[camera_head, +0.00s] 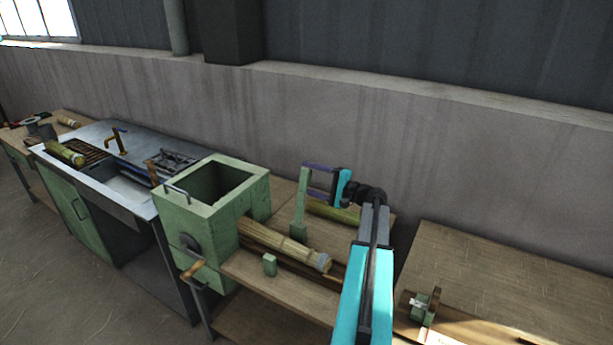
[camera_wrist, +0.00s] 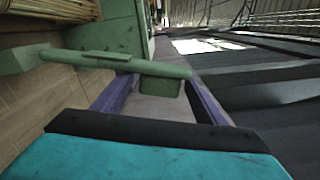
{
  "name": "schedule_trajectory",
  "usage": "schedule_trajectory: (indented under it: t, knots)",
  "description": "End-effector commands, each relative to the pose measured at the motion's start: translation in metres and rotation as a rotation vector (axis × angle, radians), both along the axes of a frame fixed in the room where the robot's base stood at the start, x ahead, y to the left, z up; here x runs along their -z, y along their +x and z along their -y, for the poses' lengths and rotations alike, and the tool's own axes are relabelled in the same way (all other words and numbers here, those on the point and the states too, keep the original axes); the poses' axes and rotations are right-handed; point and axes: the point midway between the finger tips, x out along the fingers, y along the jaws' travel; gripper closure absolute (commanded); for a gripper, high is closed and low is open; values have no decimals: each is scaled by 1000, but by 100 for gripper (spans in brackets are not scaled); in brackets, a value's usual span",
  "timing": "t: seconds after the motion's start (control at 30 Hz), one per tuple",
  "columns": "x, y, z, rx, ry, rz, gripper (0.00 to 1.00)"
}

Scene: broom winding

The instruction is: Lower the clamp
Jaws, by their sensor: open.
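The green clamp (camera_head: 300,208) stands upright behind the broom bundle on the wooden bench, with its arm raised. In the wrist view its green bar (camera_wrist: 125,65) runs across in front of my fingertips, and a short green block sits between them. My gripper (camera_head: 308,182) has purple fingers and is open around the upper part of the clamp. I cannot tell whether the fingers touch it. The straw broom bundle (camera_head: 275,242) lies level, one end in the green winding machine (camera_head: 213,225). A short green post (camera_head: 270,265) stands in front of the bundle.
The machine has a wooden hand crank (camera_head: 193,269) on its front. Another straw bundle (camera_head: 335,213) lies behind the clamp. A metal sink counter (camera_head: 115,195) stands left, a wooden table (camera_head: 490,275) right. A grey wall runs behind.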

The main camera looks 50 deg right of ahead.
Motion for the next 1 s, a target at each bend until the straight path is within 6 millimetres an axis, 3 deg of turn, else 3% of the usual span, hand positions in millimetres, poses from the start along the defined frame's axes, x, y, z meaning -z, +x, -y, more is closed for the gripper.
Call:
schedule_trajectory:
  t: [0.43,0.8,1.0]
  knots:
    - [0,9,-3,0,0,0,34]
    - [0,10,-4,-2,0,0,93]
    - [0,9,-4,-1,-4,0,93]
